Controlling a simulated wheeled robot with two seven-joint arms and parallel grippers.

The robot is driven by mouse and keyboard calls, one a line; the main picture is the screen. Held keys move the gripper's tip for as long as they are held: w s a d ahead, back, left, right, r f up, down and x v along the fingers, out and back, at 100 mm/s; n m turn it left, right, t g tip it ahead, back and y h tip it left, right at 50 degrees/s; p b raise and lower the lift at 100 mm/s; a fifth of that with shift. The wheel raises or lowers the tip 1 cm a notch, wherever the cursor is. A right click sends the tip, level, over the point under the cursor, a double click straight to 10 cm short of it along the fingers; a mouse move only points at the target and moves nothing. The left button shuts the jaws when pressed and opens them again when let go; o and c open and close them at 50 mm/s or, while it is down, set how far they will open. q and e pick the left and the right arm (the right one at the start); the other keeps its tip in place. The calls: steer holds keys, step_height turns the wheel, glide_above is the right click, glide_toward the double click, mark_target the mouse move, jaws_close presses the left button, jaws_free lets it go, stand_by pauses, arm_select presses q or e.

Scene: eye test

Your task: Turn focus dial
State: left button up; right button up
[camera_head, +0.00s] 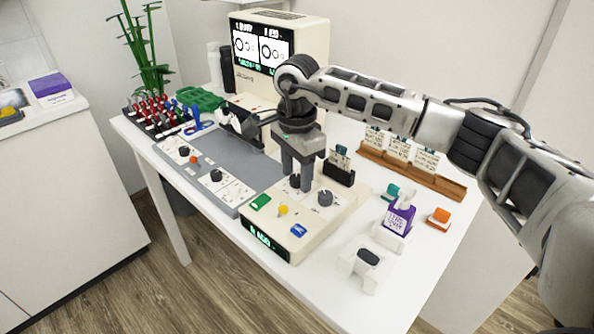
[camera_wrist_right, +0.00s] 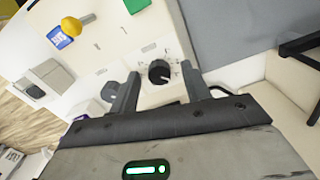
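A cream control box (camera_head: 325,222) stands at the front of the white table, with two dark dials on top. My right gripper (camera_head: 297,180) points down over it, fingers apart. One dark dial (camera_head: 295,181) is at the fingertips. In the wrist view this dial (camera_wrist_right: 160,72) shows between the open fingertips (camera_wrist_right: 160,82), with a gap on each side; contact is not visible. The other dial (camera_head: 325,198) is just right of the gripper. It shows partly beside a finger in the wrist view (camera_wrist_right: 110,92). Which dial sets focus is unreadable. My left gripper is not in view.
The box also has a green button (camera_head: 261,202), a yellow knob (camera_head: 282,210) and a blue button (camera_head: 299,230). A grey panel (camera_head: 235,172) lies left; a monitor unit (camera_head: 312,38) stands behind. A black card holder (camera_head: 339,173) is close right of the gripper.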

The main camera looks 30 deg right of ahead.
mark_target(297, 177)
steer(key=shift+r, duration=0.2)
step_height(297, 177, up, 16)
steer(key=shift+f, duration=0.25)
stand_by(0.5)
steer(key=shift+s+f, duration=0.1)
